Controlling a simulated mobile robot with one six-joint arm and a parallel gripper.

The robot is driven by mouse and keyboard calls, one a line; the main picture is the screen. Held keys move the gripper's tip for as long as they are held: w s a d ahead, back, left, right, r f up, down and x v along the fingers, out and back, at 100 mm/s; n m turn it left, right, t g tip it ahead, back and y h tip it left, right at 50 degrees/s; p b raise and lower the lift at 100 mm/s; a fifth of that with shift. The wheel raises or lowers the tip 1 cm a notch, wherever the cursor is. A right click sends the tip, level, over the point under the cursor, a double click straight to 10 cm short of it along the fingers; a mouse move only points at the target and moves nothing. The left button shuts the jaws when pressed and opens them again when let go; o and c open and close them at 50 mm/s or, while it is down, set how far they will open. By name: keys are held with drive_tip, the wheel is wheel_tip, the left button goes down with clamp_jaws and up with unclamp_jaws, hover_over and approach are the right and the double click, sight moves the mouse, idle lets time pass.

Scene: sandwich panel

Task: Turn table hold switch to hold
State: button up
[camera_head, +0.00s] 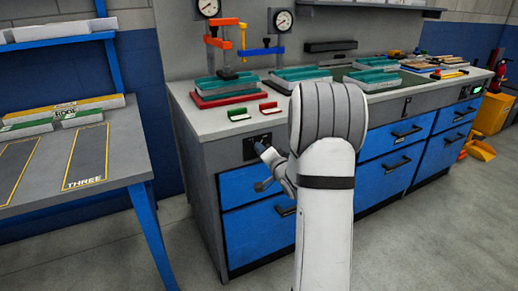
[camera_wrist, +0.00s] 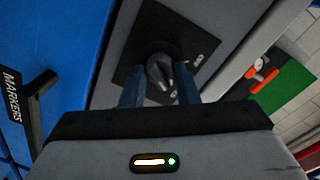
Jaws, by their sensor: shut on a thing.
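The table hold switch is a dark rotary knob (camera_wrist: 160,68) on a black square plate (camera_wrist: 145,25), set in the grey front strip of the workbench. In the head view, the black plate (camera_head: 250,141) sits at the bench's left front, above the blue drawers. My gripper (camera_wrist: 160,84) has its two blue fingers on either side of the knob and is shut on it. In the head view, my gripper (camera_head: 262,150) reaches the plate and partly covers it. The small white markings on the plate are too blurred to read, so I cannot tell the knob's setting.
A drawer handle (camera_wrist: 33,100) and a "MARKERS" label lie left in the wrist view. The worktop (camera_head: 222,122) holds teal panels, clamps and small red and green items. A grey table (camera_head: 120,150) with blue legs stands left.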

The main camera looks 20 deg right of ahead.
drive_tip(key=shift+m+p, duration=0.3)
drive_tip(key=shift+m, duration=0.2)
drive_tip(key=o, duration=1)
drive_tip(key=shift+s+d+r+p, duration=0.1)
drive_tip(key=shift+s+p, duration=0.1)
drive_tip(key=shift+s, duration=1.1)
drive_tip(key=shift+s+a+r+p, duration=0.1)
drive_tip(key=shift+s+p, duration=0.1)
drive_tip(key=shift+s, duration=1.05)
drive_tip(key=shift+s+d+r+p, duration=0.1)
drive_tip(key=shift+s+p, duration=0.1)
drive_tip(key=shift+s, duration=1.1)
